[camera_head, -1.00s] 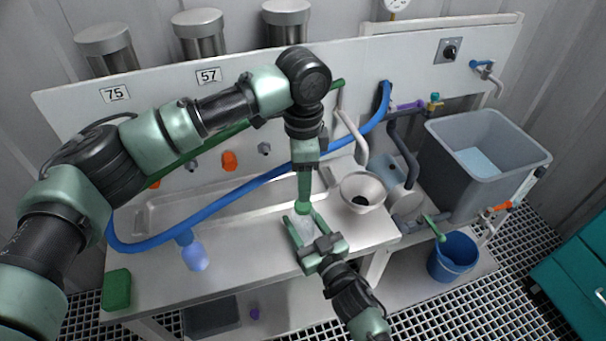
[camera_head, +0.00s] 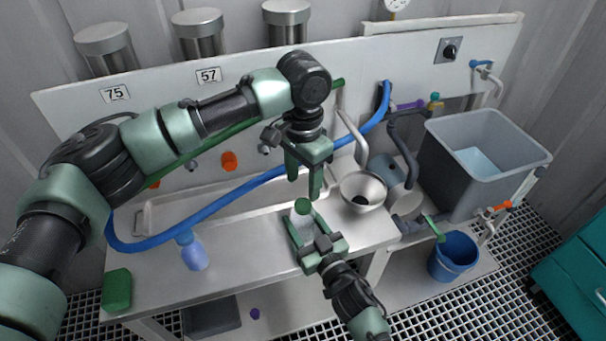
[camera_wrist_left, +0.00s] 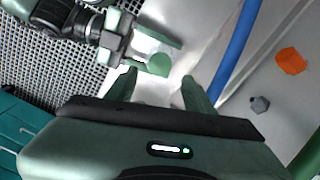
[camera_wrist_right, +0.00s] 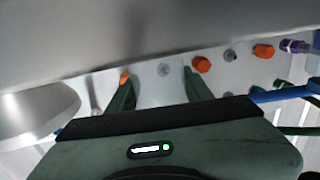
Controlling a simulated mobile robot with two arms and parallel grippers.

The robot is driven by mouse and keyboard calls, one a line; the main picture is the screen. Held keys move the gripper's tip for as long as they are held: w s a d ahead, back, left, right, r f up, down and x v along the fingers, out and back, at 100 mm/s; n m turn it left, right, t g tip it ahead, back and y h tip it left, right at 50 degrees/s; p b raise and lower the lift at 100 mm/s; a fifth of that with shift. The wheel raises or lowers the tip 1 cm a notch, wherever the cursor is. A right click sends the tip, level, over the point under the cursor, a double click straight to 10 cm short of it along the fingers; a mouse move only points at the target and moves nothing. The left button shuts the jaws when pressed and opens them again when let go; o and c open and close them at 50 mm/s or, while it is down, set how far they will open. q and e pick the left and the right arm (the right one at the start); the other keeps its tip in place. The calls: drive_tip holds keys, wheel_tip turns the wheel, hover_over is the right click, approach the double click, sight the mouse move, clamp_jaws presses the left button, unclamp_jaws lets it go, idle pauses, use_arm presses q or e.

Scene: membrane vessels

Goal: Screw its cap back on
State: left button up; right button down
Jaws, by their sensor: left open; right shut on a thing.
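A small pale bottle (camera_head: 301,222) stands upright at the bench's front edge, with a green cap (camera_head: 303,205) on its top. My right gripper (camera_head: 309,228) is shut on the bottle's body from the front. My left gripper (camera_head: 304,186) is open and empty, pointing down just above the cap and apart from it. In the left wrist view the cap (camera_wrist_left: 159,64) shows just beyond and between the open fingertips (camera_wrist_left: 158,80). How tightly the cap sits on the thread cannot be told.
A metal funnel (camera_head: 363,191) stands close right of the bottle. A blue hose (camera_head: 240,190) crosses the bench behind. A blue-white flask (camera_head: 194,255) and a green block (camera_head: 117,289) are at the left. A grey tub (camera_head: 480,165) and blue bucket (camera_head: 453,256) are right.

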sight(303, 204)
use_arm(q)
wheel_tip(303, 204, down, 7)
drive_tip(key=shift+r, duration=0.1)
drive_tip(key=shift+c, duration=0.3)
clamp_jaws()
drive_tip(key=shift+m, duration=0.9)
drive_tip(key=shift+o, duration=1.1)
unclamp_jaws()
drive_tip(key=shift+r, duration=0.1)
wheel_tip(303, 204, up, 12)
